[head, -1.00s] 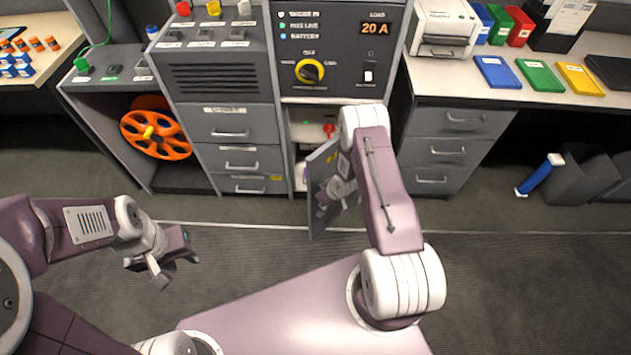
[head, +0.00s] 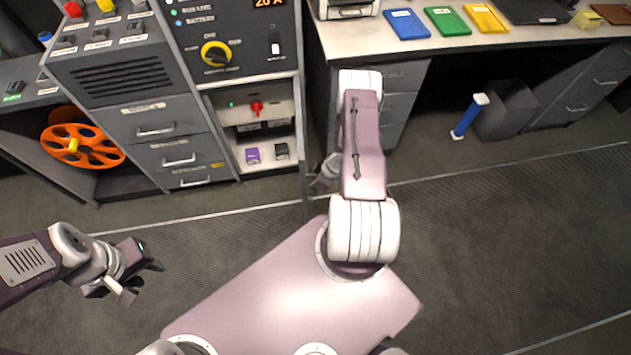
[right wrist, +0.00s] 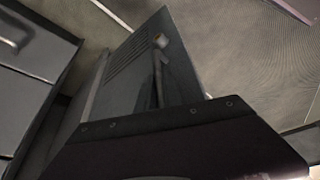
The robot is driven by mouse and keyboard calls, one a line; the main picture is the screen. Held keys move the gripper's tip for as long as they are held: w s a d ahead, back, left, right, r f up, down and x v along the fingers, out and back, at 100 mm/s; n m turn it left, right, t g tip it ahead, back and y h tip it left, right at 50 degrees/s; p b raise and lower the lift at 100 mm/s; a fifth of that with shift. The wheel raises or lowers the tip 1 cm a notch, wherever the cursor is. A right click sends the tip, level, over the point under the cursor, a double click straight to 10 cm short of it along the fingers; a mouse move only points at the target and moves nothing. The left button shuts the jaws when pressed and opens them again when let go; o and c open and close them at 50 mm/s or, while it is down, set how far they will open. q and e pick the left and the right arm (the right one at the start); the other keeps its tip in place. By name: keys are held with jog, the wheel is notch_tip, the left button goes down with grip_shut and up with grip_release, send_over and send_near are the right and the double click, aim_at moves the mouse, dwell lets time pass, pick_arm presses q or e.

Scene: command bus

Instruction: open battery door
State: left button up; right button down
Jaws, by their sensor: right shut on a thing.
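The battery compartment (head: 240,166) in the console is open to view. It has a red knob (head: 257,108) on its back wall and a purple block (head: 252,155) and a black block (head: 281,151) on its floor. The grey battery door (head: 306,190) stands swung out at the compartment's right side, nearly edge-on. In the right wrist view the door's slotted panel (right wrist: 135,55) and its bar handle (right wrist: 158,75) show. My right gripper (head: 323,180) is at the door, shut on the handle, its fingertips partly hidden. My left gripper (head: 140,280) is open and empty above the floor.
Drawers (head: 160,130) and an orange reel (head: 82,137) are to the left. A worktop (head: 375,45) with coloured trays is at the right. The floor at the right is clear.

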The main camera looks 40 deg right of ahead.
jog(key=shift+d+r, duration=0.1)
jog(key=shift+d, duration=0.25)
jog(key=c, duration=1.5)
grip_release()
jog(key=p+v, duration=0.2)
jog(key=v, duration=0.7)
jog(key=shift+p, duration=0.3)
